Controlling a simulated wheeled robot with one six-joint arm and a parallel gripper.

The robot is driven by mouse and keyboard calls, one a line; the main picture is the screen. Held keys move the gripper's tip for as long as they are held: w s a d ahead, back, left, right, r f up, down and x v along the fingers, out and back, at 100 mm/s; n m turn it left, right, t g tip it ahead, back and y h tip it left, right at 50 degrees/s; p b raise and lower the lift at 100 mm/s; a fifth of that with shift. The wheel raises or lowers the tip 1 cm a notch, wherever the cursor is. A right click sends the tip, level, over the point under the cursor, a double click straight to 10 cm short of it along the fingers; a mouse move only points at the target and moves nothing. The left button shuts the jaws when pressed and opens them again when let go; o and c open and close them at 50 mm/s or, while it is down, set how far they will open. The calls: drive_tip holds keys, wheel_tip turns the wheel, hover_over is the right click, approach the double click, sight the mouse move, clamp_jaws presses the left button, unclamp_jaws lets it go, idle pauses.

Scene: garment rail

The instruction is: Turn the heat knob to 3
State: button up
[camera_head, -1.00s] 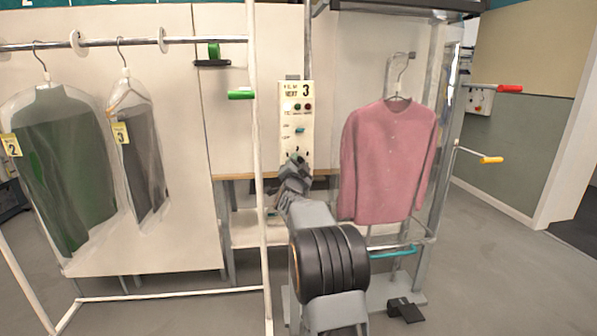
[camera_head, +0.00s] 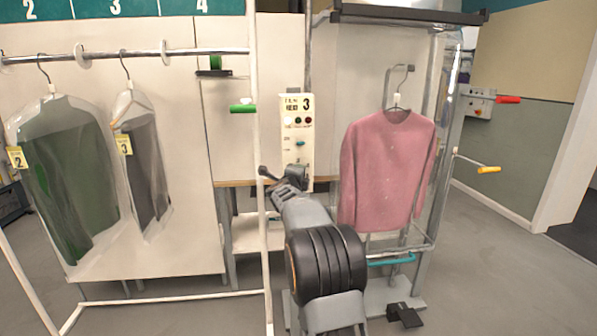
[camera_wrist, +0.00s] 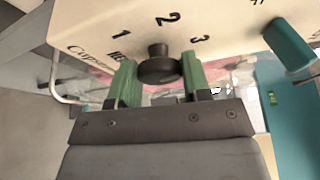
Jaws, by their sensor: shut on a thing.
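The heat knob (camera_wrist: 158,68) is dark and round, on the cream control panel (camera_head: 291,128). In the wrist view the printed numbers 1, 2 and 3 arc around it, with 2 near the top and 3 to the right. My gripper (camera_wrist: 160,82) has its two green fingers on either side of the knob, shut on it. I cannot tell exactly which number the knob points to. In the head view my gripper (camera_head: 288,186) is at the panel's lower end and hides the knob. A card at the panel's top shows a large 3.
A teal lever (camera_wrist: 288,42) sticks out of the panel beside the knob. A pink shirt (camera_head: 388,168) hangs right of the panel. A white rail (camera_head: 120,52) with bagged garments stands left, its upright close to my arm. A black pedal (camera_head: 404,313) is on the floor.

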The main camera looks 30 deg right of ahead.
drive_tip(key=shift+r+m+y+p, duration=0.15)
drive_tip(key=shift+m+y+p, duration=0.45)
drive_tip(key=shift+m+p, duration=0.75)
drive_tip(key=shift+m+g, duration=0.3)
drive_tip(key=shift+m, duration=0.05)
drive_tip(key=o, duration=0.9)
drive_tip(key=b+v, duration=0.1)
drive_tip(key=v, duration=1.2)
drive_tip(key=shift+s+a, duration=0.15)
drive_tip(key=shift+s, duration=0.2)
